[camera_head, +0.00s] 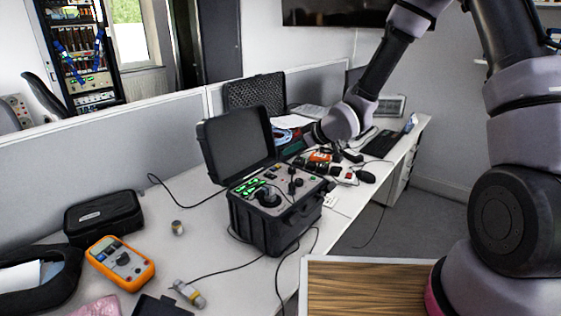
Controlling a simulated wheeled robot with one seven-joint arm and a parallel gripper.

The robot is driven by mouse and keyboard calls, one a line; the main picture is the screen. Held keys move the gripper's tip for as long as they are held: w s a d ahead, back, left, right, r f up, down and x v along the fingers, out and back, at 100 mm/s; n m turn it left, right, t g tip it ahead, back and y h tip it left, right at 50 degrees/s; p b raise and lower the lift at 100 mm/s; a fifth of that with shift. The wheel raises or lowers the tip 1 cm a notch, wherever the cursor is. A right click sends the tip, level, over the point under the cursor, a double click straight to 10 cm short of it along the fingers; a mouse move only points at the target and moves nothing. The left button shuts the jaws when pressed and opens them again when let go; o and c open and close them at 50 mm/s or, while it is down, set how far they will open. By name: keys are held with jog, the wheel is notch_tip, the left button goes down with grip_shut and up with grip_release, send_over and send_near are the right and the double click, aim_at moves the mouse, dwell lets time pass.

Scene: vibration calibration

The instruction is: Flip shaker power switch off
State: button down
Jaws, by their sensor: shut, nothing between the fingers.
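The shaker (262,222) is a black case on the white desk, with its lid (238,145) standing open at the back left. Its top panel has green-lit displays, a dark round shaker head and small knobs. I cannot make out the power switch or its position at this size. My arm reaches in from the upper right.
An orange multimeter (121,263), a black pouch (104,217) and a small metal cylinder (177,228) lie left of the shaker. Cables run around it. Red and black devices (343,175) and a keyboard (379,143) lie behind right. A wood-topped surface (365,287) is in front.

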send_over(272, 176)
jog(key=d, duration=0.1)
jog(key=f, duration=0.5)
jog(key=shift+s+f, duration=0.15)
jog(key=shift+s, duration=0.15)
jog(key=f, duration=0.3)
jog(key=shift+w+a+f, duration=0.25)
jog(key=shift+w+a, duration=0.05)
jog(key=shift+a, duration=0.05)
jog(key=shift+f, duration=0.45)
jog(key=shift+a+f, duration=0.15)
jog(key=shift+f, duration=0.1)
jog(key=shift+w, duration=0.1)
jog(key=shift+w+a+r, duration=0.3)
jog(key=shift+w+a, duration=0.1)
jog(key=shift+a, duration=0.25)
